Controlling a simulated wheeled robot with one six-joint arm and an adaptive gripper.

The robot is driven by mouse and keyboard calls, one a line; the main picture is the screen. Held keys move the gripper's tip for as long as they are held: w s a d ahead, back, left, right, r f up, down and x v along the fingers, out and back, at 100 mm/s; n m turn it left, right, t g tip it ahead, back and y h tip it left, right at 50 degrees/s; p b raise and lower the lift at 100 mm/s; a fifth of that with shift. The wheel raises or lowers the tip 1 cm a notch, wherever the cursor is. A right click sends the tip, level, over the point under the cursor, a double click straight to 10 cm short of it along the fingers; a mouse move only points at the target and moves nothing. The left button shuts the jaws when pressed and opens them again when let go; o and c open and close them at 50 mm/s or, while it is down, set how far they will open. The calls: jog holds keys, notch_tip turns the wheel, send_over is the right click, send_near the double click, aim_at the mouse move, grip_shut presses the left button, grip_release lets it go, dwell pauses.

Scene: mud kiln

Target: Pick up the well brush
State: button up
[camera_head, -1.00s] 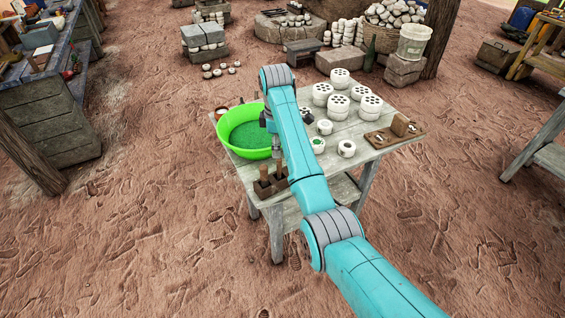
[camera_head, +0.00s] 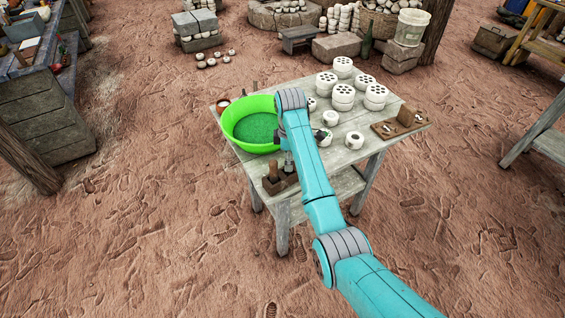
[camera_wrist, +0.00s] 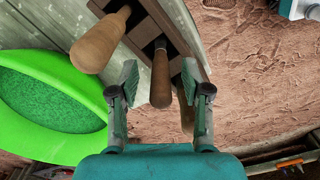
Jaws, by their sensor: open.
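A dark wooden holder (camera_head: 284,184) stands on the table's near left corner with upright wooden-handled tools in it. It also shows in the wrist view (camera_wrist: 172,32). There I see a thick pale handle (camera_wrist: 98,42), a darker slim handle (camera_wrist: 160,80) and a third handle (camera_wrist: 187,108) partly behind the right finger. The tools' lower ends are hidden, so I cannot tell which is the well brush. My gripper (camera_wrist: 160,84) is open above the holder, with the slim dark handle seen between its fingers. In the head view my arm mostly hides the gripper.
White pierced pots (camera_head: 343,96), small cups (camera_head: 354,140) and a wooden board with a block (camera_head: 385,130) stand on the table (camera_head: 335,180) behind and right. Open ground lies in front.

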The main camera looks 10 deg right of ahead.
jog(key=shift+d+f, duration=0.1)
jog(key=shift+f, duration=0.65)
grip_shut()
